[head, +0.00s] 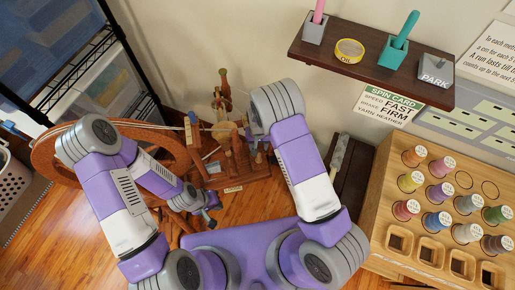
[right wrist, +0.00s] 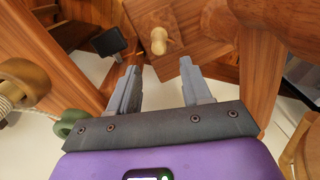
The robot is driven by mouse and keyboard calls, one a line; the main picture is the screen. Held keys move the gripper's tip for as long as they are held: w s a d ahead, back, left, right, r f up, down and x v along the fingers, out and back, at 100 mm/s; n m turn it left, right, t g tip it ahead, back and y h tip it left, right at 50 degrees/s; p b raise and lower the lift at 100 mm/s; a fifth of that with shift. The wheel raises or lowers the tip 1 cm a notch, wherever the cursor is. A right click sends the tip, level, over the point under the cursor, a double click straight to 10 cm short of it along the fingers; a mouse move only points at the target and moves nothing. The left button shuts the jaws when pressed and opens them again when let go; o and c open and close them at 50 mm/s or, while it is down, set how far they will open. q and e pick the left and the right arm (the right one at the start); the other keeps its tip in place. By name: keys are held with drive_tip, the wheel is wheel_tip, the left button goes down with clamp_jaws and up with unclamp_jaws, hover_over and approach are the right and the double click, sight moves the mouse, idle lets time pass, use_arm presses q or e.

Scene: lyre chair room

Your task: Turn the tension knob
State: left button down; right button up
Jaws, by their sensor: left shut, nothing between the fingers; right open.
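A wooden spinning wheel stands at the left in the head view, its large wheel rim (head: 45,150) partly behind my left arm. In the right wrist view a pale round wooden knob (right wrist: 159,41) sticks out from a wooden block (right wrist: 180,22); it looks like the tension knob. My right gripper (right wrist: 158,68) is open and empty. The knob appears just beyond its fingertips, in line with the gap and not gripped. In the head view my right arm hides that gripper. My left gripper (head: 212,204) is shut and empty, low beside the spinning wheel.
In the right wrist view a dark square piece (right wrist: 108,41), a brass-coloured part (right wrist: 25,80) and a green ring (right wrist: 70,123) lie near the right gripper. A wooden spool rack (head: 385,185) stands at the right, and a dark shelf (head: 365,67) hangs on the wall.

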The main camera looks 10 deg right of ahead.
sight(259, 153)
wheel_tip(259, 153, down, 7)
drive_tip(key=shift+s+r+b, duration=0.1)
drive_tip(key=shift+s+b, duration=0.05)
drive_tip(key=shift+b, duration=0.9)
clamp_jaws()
drive_tip(key=shift+n, duration=0.3)
drive_tip(key=n, duration=0.3)
drive_tip(key=shift+n, duration=0.3)
drive_tip(key=shift+n+b, duration=0.5)
drive_tip(key=shift+n, duration=1.7)
